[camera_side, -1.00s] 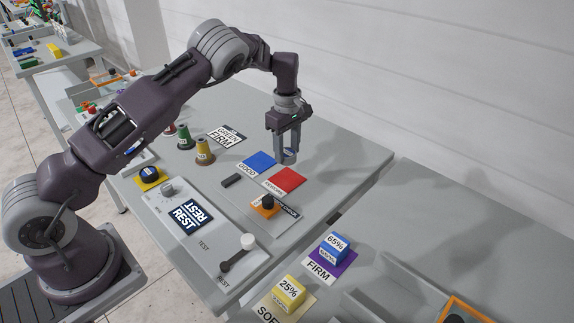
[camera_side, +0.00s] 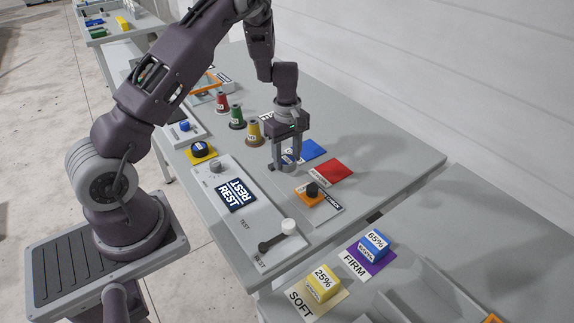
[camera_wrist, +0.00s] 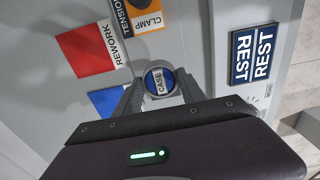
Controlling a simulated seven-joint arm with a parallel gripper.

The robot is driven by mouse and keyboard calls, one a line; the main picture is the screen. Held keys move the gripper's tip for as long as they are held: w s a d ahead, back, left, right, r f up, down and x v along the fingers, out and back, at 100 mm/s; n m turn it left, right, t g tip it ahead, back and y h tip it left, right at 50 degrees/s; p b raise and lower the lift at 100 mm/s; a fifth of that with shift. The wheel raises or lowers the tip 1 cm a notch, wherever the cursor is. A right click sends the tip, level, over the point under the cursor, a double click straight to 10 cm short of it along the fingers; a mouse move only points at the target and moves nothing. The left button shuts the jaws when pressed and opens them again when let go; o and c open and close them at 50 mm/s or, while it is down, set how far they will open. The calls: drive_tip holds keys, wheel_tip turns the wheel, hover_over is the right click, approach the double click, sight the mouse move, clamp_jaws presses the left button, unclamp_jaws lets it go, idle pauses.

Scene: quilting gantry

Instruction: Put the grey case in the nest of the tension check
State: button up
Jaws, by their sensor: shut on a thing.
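The grey case (camera_wrist: 158,82), round with a blue face marked CASE, sits between the fingertips of my gripper (camera_wrist: 157,88) in the wrist view. In the side view my gripper (camera_side: 285,167) is shut on the case, low over the table beside the blue pad. The tension check, a grey plate with an orange clamp (camera_side: 308,196) and black knob, is right of my gripper and nearer the camera. Its clamp also shows in the wrist view (camera_wrist: 146,16), at the top. I cannot make out the nest, nor whether the case touches anything below.
A red REWORK pad (camera_side: 331,172) and a blue pad (camera_side: 312,150) lie near my gripper. A REST panel (camera_side: 235,195) and a lever (camera_side: 278,236) lie in front. The table's far right is clear.

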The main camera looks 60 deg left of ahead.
sight(287, 159)
drive_tip(key=shift+f, duration=1.45)
drive_tip(key=o, duration=1.4)
drive_tip(key=shift+f, duration=0.1)
drive_tip(key=shift+c, duration=0.2)
